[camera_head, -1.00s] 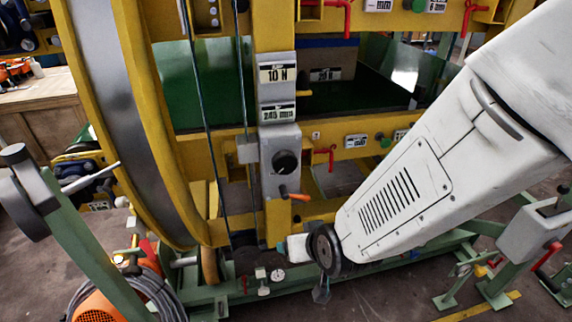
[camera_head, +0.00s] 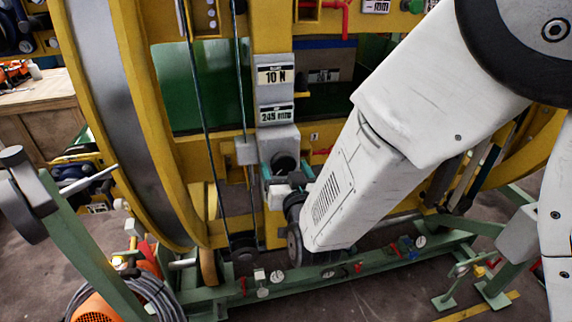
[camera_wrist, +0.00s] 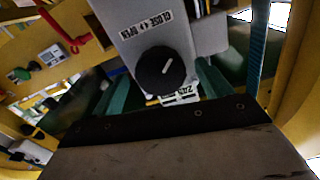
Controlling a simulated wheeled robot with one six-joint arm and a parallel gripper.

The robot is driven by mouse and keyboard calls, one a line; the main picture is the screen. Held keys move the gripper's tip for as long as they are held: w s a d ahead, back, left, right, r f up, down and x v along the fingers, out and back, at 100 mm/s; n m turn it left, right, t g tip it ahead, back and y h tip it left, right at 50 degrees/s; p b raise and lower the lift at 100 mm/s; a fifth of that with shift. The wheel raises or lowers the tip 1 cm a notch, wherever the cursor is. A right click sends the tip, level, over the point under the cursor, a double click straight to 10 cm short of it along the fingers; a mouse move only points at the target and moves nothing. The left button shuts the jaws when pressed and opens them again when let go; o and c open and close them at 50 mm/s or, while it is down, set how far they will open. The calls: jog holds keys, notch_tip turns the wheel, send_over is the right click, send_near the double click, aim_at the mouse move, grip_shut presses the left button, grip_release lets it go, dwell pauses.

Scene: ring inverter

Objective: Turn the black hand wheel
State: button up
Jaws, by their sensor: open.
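The black hand wheel (camera_head: 285,161) is a round dark knob on the front of a grey box on the yellow frame. In the wrist view the hand wheel (camera_wrist: 160,70) carries a light pointer mark, below a "CLOSE OPEN" label. My gripper (camera_head: 287,174) is open, with its green fingers spread around the lower part of the wheel in the head view. In the wrist view my gripper (camera_wrist: 166,86) has one finger at each side of the wheel. I cannot tell whether the fingers touch it.
The grey box (camera_head: 280,137) has "10 N" and "245 mm" signs (camera_head: 275,75) above it. Red handles (camera_wrist: 62,28) lie beside it. A large yellow ring (camera_head: 146,120) with thin rods stands left, and a green base beam (camera_head: 370,262) runs below.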

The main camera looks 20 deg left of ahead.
jog(key=shift+x, duration=1)
jog(key=c, duration=1)
jog(key=m, duration=0.3)
jog(key=shift+m, duration=2.1)
jog(key=o, duration=1)
